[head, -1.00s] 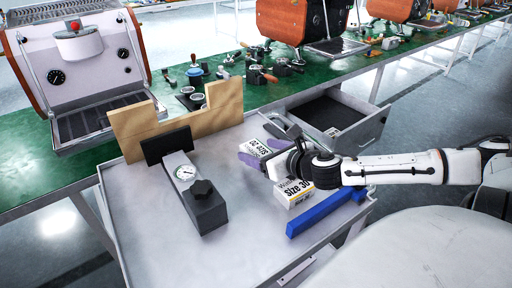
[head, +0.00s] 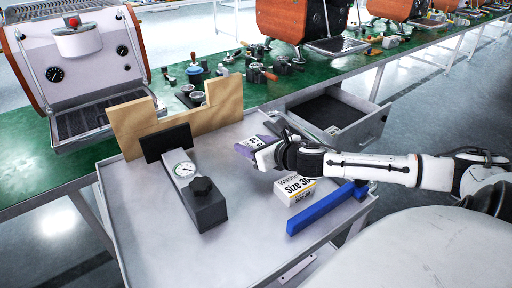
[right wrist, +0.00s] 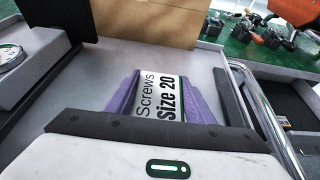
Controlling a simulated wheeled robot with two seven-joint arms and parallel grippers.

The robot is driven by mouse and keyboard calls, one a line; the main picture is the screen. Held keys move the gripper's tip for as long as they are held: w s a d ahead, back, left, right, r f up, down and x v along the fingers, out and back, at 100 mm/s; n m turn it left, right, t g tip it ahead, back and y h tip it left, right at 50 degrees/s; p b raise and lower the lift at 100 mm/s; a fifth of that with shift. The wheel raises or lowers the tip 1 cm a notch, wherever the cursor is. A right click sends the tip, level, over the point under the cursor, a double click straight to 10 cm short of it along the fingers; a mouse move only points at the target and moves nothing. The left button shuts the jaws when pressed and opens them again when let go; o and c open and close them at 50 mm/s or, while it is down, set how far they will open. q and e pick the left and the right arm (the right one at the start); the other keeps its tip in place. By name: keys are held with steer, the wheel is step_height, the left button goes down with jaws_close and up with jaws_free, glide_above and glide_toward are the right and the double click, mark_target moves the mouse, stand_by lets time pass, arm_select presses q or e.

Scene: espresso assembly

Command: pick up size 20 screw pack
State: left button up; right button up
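The size 20 screw pack (right wrist: 162,98) is a white box with black lettering; in the right wrist view it lies between the two purple fingers of my right gripper (right wrist: 160,82). Both fingers press against its sides, so the gripper looks shut on it. In the head view my right gripper (head: 252,148) is at the back right of the grey tray table, and its fingers and hand cover most of the pack (head: 266,157). I cannot tell whether the pack touches the table. My left gripper is not in view.
A white and yellow size 30 box (head: 295,188) stands just in front of my right gripper. A blue bar (head: 327,207) lies near the table's right edge. A black gauge tool (head: 206,205), a wooden stand (head: 175,118) and an open drawer (head: 372,121) are around. The table's front is clear.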

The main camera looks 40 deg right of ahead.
steer(key=c, duration=0.4)
steer(key=shift+o, duration=0.2)
steer(key=shift+r, duration=0.15)
